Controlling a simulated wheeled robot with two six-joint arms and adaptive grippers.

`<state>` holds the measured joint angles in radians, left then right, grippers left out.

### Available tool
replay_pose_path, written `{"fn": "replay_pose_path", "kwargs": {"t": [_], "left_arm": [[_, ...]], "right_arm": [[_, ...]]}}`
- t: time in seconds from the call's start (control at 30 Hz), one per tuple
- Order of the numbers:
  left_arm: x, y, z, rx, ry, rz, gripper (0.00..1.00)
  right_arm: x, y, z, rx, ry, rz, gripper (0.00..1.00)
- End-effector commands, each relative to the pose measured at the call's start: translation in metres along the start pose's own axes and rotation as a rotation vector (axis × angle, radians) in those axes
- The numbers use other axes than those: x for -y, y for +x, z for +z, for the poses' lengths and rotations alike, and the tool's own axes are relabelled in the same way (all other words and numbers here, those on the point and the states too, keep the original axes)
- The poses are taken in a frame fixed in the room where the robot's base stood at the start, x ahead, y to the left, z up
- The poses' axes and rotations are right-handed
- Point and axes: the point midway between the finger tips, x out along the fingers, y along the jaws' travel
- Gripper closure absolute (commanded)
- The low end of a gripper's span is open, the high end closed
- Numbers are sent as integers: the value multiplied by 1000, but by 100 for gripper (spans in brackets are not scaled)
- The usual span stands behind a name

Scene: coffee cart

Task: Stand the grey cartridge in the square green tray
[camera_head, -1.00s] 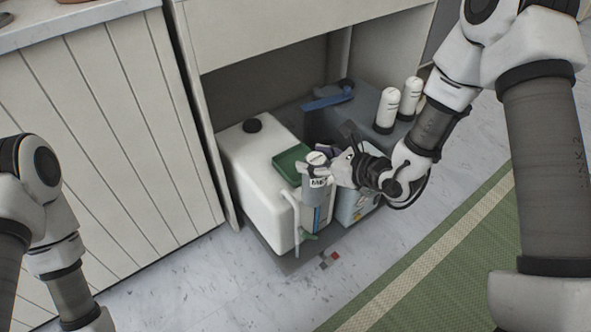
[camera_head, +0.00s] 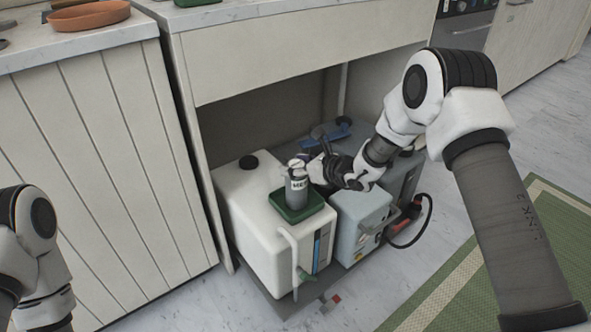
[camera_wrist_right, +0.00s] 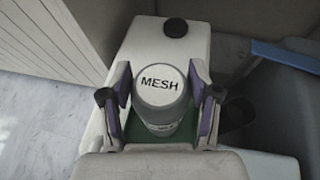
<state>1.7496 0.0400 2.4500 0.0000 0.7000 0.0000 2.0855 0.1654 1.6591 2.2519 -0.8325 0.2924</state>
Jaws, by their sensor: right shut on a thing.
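The grey cartridge (camera_head: 297,190) has a pale top and is upright over the square green tray (camera_head: 311,205). In the right wrist view the cartridge (camera_wrist_right: 158,92) shows its round top marked "MESH", with the green tray (camera_wrist_right: 146,134) below it. I cannot tell whether its base touches the tray floor. My right gripper (camera_head: 299,168) is shut on the cartridge; in the right wrist view its fingers (camera_wrist_right: 160,100) stand on both sides of it. The tray lies on top of a white tank (camera_head: 252,215). My left gripper is out of view; only my left arm shows.
The white tank has a black cap (camera_head: 249,162) and a pale hose (camera_head: 294,262) at its front. A grey-blue box (camera_head: 352,215) stands to its right. A blue item (camera_head: 337,131) lies behind. The cart's cabinet walls and upper panel (camera_head: 300,62) enclose the space.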

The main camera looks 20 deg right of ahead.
Motion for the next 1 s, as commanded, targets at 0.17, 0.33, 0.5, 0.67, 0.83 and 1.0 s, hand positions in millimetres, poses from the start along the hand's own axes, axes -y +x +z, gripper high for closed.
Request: {"fn": "replay_pose_path", "kwargs": {"t": [0.17, 0.33, 0.5, 0.67, 0.83, 1.0], "left_arm": [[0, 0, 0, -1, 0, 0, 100], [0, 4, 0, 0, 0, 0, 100], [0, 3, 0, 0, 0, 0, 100], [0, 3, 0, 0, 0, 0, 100], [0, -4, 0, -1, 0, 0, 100], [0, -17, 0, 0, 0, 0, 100]], "right_arm": [[0, 0, 1, 3, -2, 0, 100], [0, 1, -3, 2, -2, 0, 31], [0, 1, -2, 2, -2, 0, 13], [0, 1, -2, 3, -2, 0, 13], [1, -8, 2, 3, 0, -2, 13], [1, -46, 5, 4, 4, -3, 13]]}}
